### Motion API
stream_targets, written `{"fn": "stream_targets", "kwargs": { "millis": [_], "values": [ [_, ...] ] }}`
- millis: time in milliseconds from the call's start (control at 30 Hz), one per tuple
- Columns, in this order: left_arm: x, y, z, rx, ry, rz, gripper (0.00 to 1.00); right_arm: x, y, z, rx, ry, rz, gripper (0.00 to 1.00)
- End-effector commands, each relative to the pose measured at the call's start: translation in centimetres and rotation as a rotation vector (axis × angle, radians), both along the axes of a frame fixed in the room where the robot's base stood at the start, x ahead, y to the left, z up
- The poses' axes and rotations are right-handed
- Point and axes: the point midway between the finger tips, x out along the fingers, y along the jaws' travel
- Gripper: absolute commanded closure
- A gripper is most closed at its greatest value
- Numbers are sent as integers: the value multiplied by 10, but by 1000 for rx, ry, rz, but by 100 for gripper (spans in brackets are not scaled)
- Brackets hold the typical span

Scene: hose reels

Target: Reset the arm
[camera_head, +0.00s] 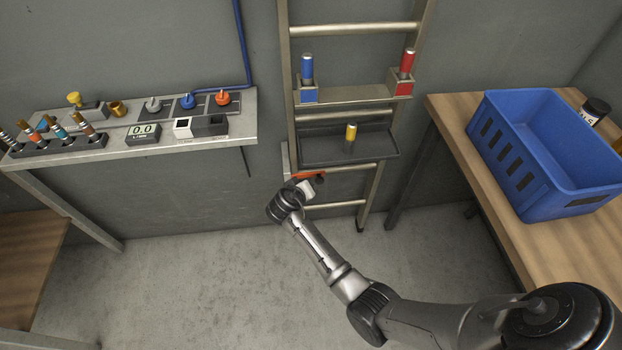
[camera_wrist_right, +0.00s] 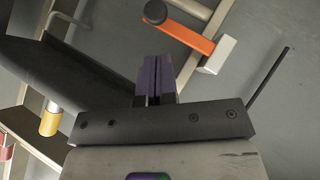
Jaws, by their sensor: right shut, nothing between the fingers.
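My right arm reaches in from the lower right in the head view, and its hand (camera_head: 307,188) is at the ladder, just below the dark tray. In the right wrist view my right gripper (camera_wrist_right: 155,75) has its two dark fingers together with nothing between them. An orange bar (camera_wrist_right: 180,32) with a black round end and a pale block at its other end is just beyond the fingertips, apart from them. In the head view the hand partly hides this orange piece (camera_head: 308,176). My left gripper is not in view.
The ladder (camera_head: 288,100) holds a dark tray (camera_head: 370,149) with a yellow-topped cylinder (camera_head: 351,132), plus blue (camera_head: 307,68) and red (camera_head: 407,63) cylinders. A blue crate (camera_head: 515,165) stands on the right table. A shelf with fittings (camera_head: 228,133) is at left. The floor between is clear.

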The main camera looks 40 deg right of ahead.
Motion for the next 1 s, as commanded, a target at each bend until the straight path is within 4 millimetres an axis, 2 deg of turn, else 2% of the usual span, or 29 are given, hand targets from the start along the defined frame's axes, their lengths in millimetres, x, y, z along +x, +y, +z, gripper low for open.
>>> {"fn": "stream_targets", "kwargs": {
  "millis": [100,400,767,900,1000],
  "values": [
    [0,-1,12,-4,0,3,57,-8,18,16,2,0,1,100],
    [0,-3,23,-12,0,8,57,-20,47,35,1,0,1,100],
    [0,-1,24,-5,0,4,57,-23,53,39,0,3,1,100],
    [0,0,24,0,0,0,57,-25,54,37,-11,64,26,100],
    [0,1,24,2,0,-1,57,-27,63,32,80,109,65,100]
  ]
}}
